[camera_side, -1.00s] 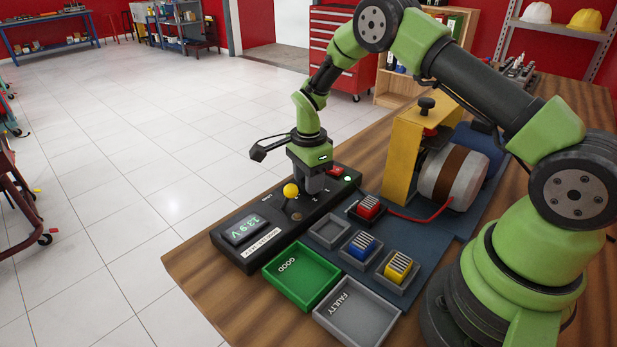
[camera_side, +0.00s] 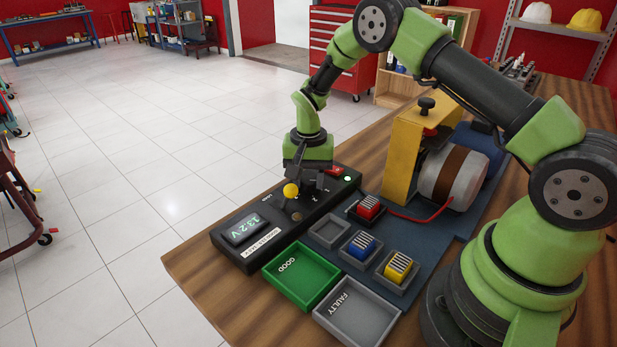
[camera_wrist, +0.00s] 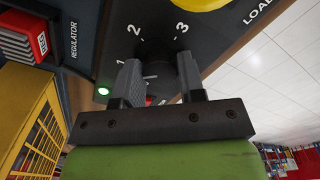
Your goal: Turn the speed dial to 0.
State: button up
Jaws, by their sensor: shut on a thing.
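The dark speed dial (camera_wrist: 160,76) shows between my fingers in the wrist view, on the black control panel. A pale mark shows on it, and the numerals 1, 2 and 3 stand around it; I cannot make out a 0. My gripper (camera_wrist: 158,82) is shut on the dial, one finger on each side. In the side view my gripper (camera_side: 308,186) reaches down onto the black panel (camera_side: 228,252) and hides the dial. The panel's display (camera_side: 244,227) reads about 13.2 V.
A yellow-knobbed lever (camera_side: 291,190) stands close left of my gripper. A red switch (camera_side: 335,171) and a lit green lamp (camera_side: 348,179) lie to the right. The green GOOD tray (camera_side: 310,302), grey FAULTY tray (camera_side: 372,336) and yellow engine frame (camera_side: 403,155) are nearby.

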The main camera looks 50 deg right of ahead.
aim_at(308, 180)
jog(key=n, duration=0.5)
jog(key=shift+r+n, duration=0.1)
jog(key=shift+n, duration=0.2)
jog(key=n, duration=0.4)
jog(key=shift+n, duration=0.3)
jog(key=o, duration=0.9)
notch_tip(308, 180, up, 10)
jog(key=shift+f, duration=0.1)
